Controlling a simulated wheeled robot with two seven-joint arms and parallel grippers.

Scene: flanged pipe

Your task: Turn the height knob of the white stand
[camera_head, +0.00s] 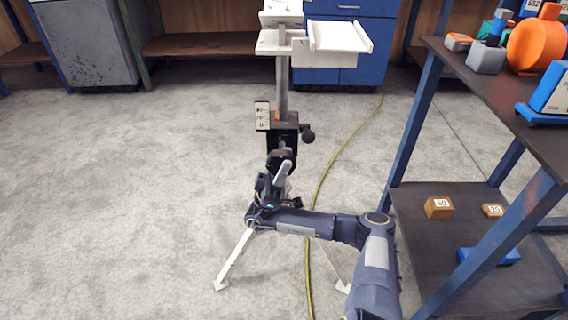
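The white stand shows in the head view, with a white bracket top (338,37) on a grey column (281,88). A black housing (283,137) sits lower on the column, with a small scale plate (262,115) on its left. A round black knob (307,134) sticks out on the housing's right side. White legs (236,259) spread on the floor. My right gripper (281,160) is at the front of the stand, just below the housing and lower left of the round knob. Its fingers overlap dark parts, so contact and opening cannot be told. My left gripper is out of view.
A dark shelf with blue posts (411,112) stands close on the right, bearing an orange disc (537,44) and blocks. Its lower board holds a "60" block (438,207). A yellow cable (324,175) runs along the floor. The floor on the left is clear.

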